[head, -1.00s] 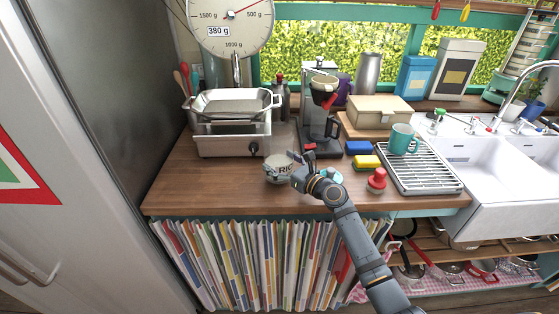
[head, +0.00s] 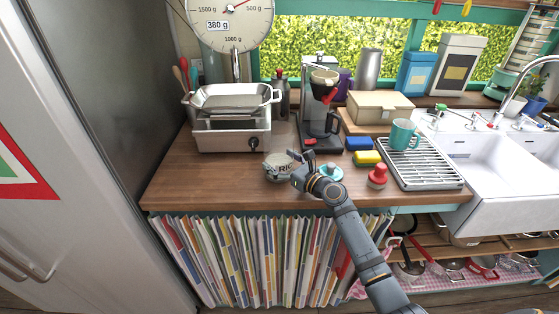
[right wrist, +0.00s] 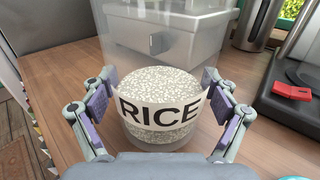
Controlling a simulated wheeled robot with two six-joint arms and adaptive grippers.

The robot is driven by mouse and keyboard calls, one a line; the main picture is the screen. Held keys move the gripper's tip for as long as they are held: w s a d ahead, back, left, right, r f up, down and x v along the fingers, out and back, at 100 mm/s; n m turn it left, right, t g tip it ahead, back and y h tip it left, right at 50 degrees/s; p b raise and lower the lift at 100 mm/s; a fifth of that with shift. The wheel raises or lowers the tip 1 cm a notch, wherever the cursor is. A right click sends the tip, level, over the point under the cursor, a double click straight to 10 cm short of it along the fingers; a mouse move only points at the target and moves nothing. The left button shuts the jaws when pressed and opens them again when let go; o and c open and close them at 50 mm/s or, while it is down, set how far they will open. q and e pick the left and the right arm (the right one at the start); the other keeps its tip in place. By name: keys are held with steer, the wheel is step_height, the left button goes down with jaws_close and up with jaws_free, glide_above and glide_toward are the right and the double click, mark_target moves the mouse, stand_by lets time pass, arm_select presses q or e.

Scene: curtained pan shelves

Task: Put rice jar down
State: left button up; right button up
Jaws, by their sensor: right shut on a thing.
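The rice jar is a clear jar with white grains and a white band reading RICE. In the head view the rice jar (head: 279,168) is at the counter's front middle, partly hidden by my right gripper (head: 293,171). In the right wrist view the rice jar (right wrist: 160,95) is upright between the two fingers of my right gripper (right wrist: 157,108), which is shut on it. Its base is at or very close to the wooden counter (head: 215,183); I cannot tell if it touches. My left gripper is not in view.
A steel fryer (head: 232,120) stands behind left, a coffee maker (head: 319,110) behind. Counter to the left of the jar is clear.

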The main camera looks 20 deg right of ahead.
steer(key=shift+f, duration=0.15)
stand_by(0.3)
steer(key=o, duration=1.6)
steer(key=shift+f, duration=0.2)
steer(key=v, duration=1.2)
steer(key=shift+r, duration=0.1)
